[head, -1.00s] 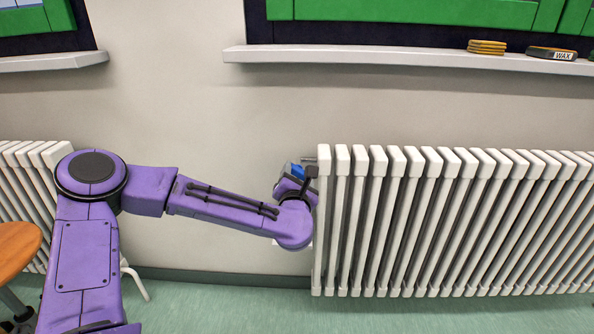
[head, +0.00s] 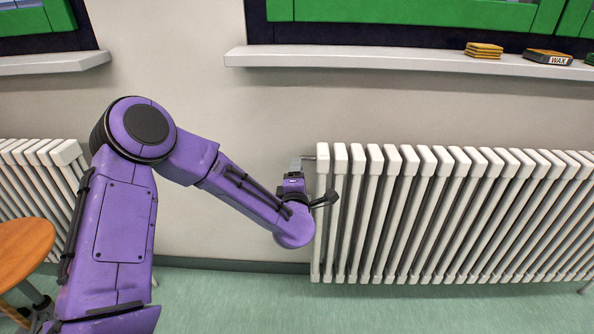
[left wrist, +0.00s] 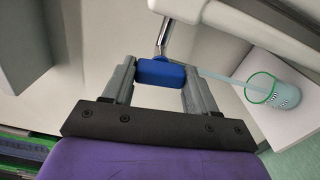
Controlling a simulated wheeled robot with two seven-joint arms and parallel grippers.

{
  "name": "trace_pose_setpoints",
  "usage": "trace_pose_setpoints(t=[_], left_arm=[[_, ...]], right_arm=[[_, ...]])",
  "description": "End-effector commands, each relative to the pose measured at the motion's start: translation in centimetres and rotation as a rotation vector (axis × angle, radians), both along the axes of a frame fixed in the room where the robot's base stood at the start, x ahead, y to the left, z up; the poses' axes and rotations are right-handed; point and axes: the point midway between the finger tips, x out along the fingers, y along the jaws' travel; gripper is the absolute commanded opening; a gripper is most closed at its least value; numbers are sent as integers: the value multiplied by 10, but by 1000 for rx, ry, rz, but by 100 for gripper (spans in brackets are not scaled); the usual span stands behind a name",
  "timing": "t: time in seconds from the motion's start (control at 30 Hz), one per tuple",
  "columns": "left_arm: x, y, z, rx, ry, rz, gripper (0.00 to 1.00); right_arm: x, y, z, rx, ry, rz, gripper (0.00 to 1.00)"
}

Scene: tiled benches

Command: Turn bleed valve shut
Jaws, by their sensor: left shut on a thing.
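The bleed valve's blue handle (left wrist: 160,73) sits between the two grey fingers of my left gripper (left wrist: 158,76) in the left wrist view. The gripper is shut on it. A metal stem (left wrist: 164,38) joins the handle to the white radiator end. In the head view my left gripper (head: 295,164) is at the radiator's upper left corner, and the handle is hidden there. A pale streak (left wrist: 222,77), like a thin stream of water, runs from beside the handle to a patterned cup with a green rim (left wrist: 270,91). My right gripper is in neither view.
The white ribbed radiator (head: 440,215) fills the right side below a window sill (head: 400,60). The sill holds yellow pads (head: 484,50) and a wax box (head: 549,57). A wooden stool (head: 22,243) and a second radiator (head: 45,165) stand at left.

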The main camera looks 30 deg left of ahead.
Motion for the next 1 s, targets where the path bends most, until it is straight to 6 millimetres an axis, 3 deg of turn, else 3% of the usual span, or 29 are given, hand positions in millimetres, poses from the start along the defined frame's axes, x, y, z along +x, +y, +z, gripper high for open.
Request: trace_pose_setpoints(t=[0.3,0.83,0.87,0.9,0.93,1.0], left_arm=[[0,0,0,97,60,0,27],[0,0,-1,115,73,0,27],[0,0,-1,115,73,1,64],[0,0,-1,115,73,0,77],[0,0,-1,115,73,0,83],[0,0,-1,115,71,0,83]], right_arm=[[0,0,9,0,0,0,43],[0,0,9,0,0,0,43],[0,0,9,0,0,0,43],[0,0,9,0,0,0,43],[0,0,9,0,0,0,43],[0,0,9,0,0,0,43]])
